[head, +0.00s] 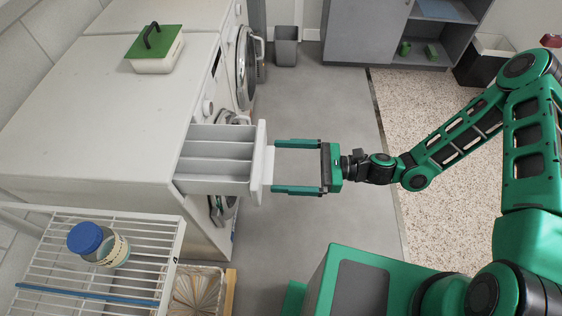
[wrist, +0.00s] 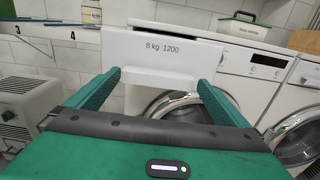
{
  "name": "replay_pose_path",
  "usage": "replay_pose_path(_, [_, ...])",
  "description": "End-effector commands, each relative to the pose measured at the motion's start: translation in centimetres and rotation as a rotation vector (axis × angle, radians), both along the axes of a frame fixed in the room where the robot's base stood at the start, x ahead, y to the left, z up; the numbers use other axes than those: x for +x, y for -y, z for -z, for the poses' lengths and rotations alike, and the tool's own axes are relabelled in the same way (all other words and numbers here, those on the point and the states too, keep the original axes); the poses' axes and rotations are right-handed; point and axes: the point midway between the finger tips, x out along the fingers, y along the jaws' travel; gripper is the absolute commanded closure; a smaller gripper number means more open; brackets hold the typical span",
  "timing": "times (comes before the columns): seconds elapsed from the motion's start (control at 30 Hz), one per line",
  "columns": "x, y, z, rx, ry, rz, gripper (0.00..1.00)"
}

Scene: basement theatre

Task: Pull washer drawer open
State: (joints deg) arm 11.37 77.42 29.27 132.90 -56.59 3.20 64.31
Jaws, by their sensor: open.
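The washer drawer (head: 217,152) juts out of the front of the near white washer (head: 120,105), and its empty compartments show from above in the head view. Its front panel (wrist: 165,52), marked "8 kg 1200", faces me in the wrist view, with a white handle (wrist: 157,78) sticking out below the lettering. My gripper (head: 296,166) is open, with its two green fingers pointing at the drawer front, one on each side of the handle. I cannot tell whether the fingers touch the handle or panel.
A wire rack (head: 95,262) with a blue-capped jar (head: 98,244) stands at the near left. A white box with a green lid (head: 155,48) sits on the machine top. A grey bin (head: 286,46) stands farther back. The grey floor (head: 320,105) around my gripper is clear.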

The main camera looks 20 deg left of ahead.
Motion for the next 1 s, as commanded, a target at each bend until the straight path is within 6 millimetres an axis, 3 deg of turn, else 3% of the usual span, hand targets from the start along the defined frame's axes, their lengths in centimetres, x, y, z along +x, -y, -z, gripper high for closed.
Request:
replay_pose_path(0.3, [1.5, 5.7, 0.0, -0.001, 0.0, 0.005, 0.0])
replay_pose_path(0.5, [2.2, 8.2, 0.0, 0.0, 0.001, 0.005, 0.0])
replay_pose_path(1.0, [2.4, 9.2, 0.0, 0.001, 0.001, 0.003, 0.0])
